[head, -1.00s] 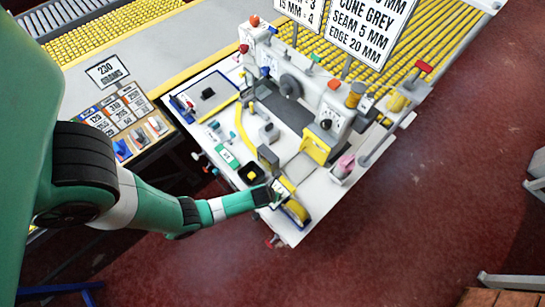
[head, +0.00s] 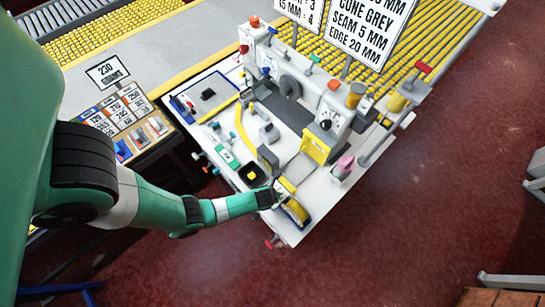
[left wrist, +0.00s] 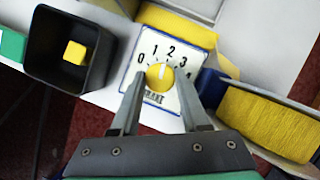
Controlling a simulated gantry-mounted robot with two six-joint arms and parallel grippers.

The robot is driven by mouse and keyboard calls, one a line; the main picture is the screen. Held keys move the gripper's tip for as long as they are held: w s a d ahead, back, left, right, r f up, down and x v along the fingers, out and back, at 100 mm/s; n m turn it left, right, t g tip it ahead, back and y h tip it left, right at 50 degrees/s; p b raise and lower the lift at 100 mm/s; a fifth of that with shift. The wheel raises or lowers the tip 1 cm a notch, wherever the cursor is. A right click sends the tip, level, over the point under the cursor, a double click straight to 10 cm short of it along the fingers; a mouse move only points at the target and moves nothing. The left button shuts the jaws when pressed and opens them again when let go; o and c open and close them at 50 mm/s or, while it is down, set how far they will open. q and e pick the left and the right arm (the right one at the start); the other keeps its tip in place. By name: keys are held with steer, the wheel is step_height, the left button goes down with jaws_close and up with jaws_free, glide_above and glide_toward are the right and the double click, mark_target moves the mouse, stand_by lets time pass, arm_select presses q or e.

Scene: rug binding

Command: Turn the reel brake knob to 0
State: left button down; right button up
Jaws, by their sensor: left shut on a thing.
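The reel brake knob (left wrist: 160,77) is a round yellow knob on a white dial plate (left wrist: 150,60) marked 0 to 4, seen in the left wrist view. A pale line on the knob points up, roughly between 1 and 2; 0 lies at the left. My left gripper (left wrist: 161,83) is shut on the knob, with a finger at each side. In the head view my left gripper (head: 278,194) is at the table's front corner and hides most of the dial. My right gripper is not in view.
A black square bin (left wrist: 70,50) with a yellow block inside stands left of the dial. A yellow reel (left wrist: 268,122) in a blue holder stands close on the right. The sewing machine (head: 300,85) stands farther back on the white table (head: 318,205).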

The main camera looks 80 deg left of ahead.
arm_select(q)
steer(key=n+g+p, duration=0.1)
steer(key=n, duration=0.2)
steer(key=shift+w+r, duration=0.15)
steer(key=n+g+p, duration=0.1)
steer(key=n, duration=0.2)
steer(key=shift+w+y, duration=0.1)
steer(key=shift+y, duration=0.3)
steer(key=n, duration=0.1)
steer(key=n+g, duration=0.1)
steer(key=shift+f+n, duration=0.25)
steer(key=shift+n, duration=0.15)
steer(key=shift+w+n+g+h+b, duration=0.1)
steer(key=shift+n+g+h+b, duration=0.2)
steer(key=shift+n+g+b, duration=0.7)
steer(key=shift+r+n, duration=0.1)
steer(key=shift+n, duration=0.9)
steer(key=shift+c, duration=2)
jaws_free()
steer(key=shift+r, duration=0.1)
